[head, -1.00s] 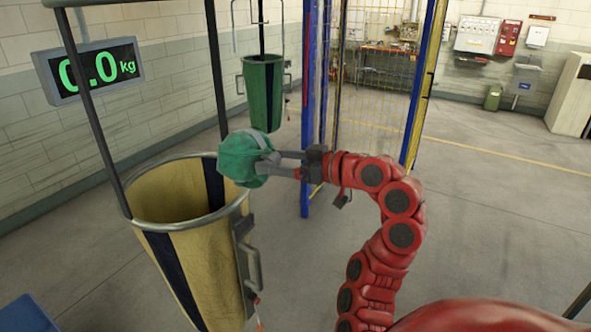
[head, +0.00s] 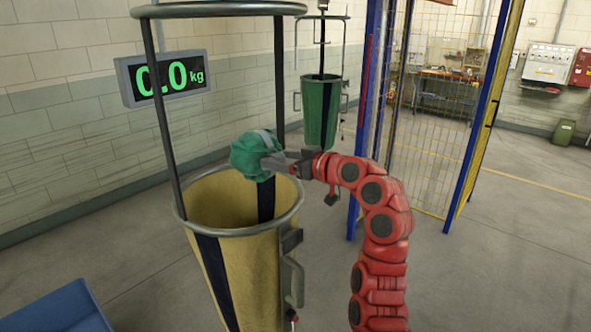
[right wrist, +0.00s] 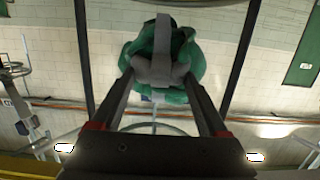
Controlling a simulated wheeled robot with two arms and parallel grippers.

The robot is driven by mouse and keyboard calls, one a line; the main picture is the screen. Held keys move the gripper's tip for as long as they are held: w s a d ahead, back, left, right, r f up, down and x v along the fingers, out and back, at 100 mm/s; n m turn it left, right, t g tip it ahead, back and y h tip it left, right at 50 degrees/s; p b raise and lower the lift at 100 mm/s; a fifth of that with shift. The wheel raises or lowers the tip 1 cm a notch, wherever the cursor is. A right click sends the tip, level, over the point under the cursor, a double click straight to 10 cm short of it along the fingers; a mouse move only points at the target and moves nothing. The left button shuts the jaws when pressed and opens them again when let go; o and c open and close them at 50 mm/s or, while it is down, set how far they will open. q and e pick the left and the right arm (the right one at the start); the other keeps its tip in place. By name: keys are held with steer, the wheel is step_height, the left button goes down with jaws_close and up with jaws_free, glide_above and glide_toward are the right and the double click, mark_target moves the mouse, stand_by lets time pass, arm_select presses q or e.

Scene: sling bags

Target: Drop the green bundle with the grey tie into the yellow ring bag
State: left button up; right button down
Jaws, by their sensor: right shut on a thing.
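The green bundle with the grey tie (head: 254,155) is in my right gripper (head: 275,162), whose arm comes in from the right in the head view. In the right wrist view the bundle (right wrist: 162,62) sits between the two fingertips, with the grey tie around its middle. The yellow ring bag (head: 252,262) hangs open, with dark stripes and a grey metal ring at its mouth. The bundle shows over the back part of the bag's mouth, above the ring. My left gripper is not in view.
A green ring bag (head: 320,112) hangs farther back. A display reading 0.0 kg (head: 165,78) is on the left wall. Uprights beside the yellow bag carry a top ring (head: 218,10). A blue-framed mesh fence (head: 430,110) stands to the right. A blue object (head: 58,308) is at bottom left.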

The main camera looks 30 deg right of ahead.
steer(key=b+x, duration=0.3)
steer(key=x, duration=0.4)
steer(key=shift+w+a+b, duration=0.15)
steer(key=shift+w+b, duration=0.15)
steer(key=shift+w, duration=0.05)
steer(key=shift+b+x, duration=0.3)
steer(key=shift+x, duration=0.7)
steer(key=shift+r, duration=0.15)
jaws_free()
steer(key=shift+s, duration=0.1)
